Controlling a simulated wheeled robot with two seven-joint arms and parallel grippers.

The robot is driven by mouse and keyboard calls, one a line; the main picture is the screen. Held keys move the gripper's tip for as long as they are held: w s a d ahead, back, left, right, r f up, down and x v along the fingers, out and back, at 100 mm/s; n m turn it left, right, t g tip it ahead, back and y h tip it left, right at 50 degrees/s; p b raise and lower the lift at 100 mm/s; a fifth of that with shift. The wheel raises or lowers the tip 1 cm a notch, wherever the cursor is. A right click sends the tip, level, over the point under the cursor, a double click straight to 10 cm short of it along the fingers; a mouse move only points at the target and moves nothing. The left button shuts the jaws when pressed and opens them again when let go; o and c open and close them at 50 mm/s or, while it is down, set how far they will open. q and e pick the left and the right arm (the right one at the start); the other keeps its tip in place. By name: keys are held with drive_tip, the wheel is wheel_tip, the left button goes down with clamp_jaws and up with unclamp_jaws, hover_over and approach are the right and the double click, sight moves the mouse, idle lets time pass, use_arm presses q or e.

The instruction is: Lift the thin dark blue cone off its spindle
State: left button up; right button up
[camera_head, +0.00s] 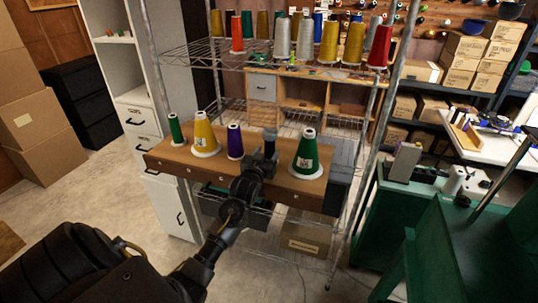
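A thin, very dark cone (270,137), apparently the dark blue one, stands upright on a wooden board (178,163). It is between a thin purple cone (234,143) and a wide green cone (307,157). My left gripper (267,155) is right at the dark cone's lower part, from the front, and hides it there. Whether the fingers are around it or touching it, and whether they are open or shut, I cannot tell. The cone's spindle is hidden. My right gripper is not in view.
A yellow cone (204,136) and a thin green cone (175,130) stand further left on the board. A wire shelf (205,53) with several cones is above. A metal post (371,140) rises at the right. Boxes (45,130) stand at far left.

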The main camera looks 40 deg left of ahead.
sight(266, 134)
use_arm(q)
drive_tip(key=c, duration=0.6)
wheel_tip(266, 134, up, 8)
drive_tip(key=p, duration=0.7)
drive_tip(key=shift+f, duration=0.1)
drive_tip(key=shift+r+p, duration=0.35)
drive_tip(key=shift+r, duration=1.6)
